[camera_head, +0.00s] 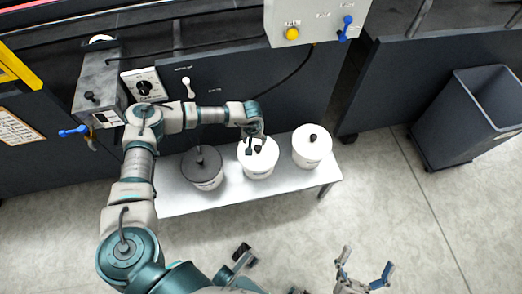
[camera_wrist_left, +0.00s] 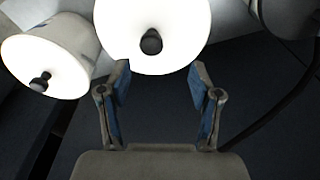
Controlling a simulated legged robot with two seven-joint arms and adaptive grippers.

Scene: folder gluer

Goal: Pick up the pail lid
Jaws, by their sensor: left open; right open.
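Three pails stand in a row on a low bench. The middle pail (camera_head: 258,173) has a white lid (camera_head: 268,150) with a black knob, which also shows in the left wrist view (camera_wrist_left: 151,42). My left gripper (camera_head: 257,146) is open and empty above this lid. In the left wrist view my left gripper (camera_wrist_left: 158,72) has the knob just ahead of its fingertips, not visibly gripped. The right pail (camera_head: 313,160) has a white lid with a black knob. The left pail (camera_head: 208,183) has a dark grey lid (camera_head: 200,163). My right gripper (camera_head: 364,274) is open and empty, low in the head view.
The light grey bench (camera_head: 176,203) stands against the dark machine panel. A control box (camera_head: 318,20) with a yellow button and blue handle hangs above. A dark bin (camera_head: 475,115) stands at the right.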

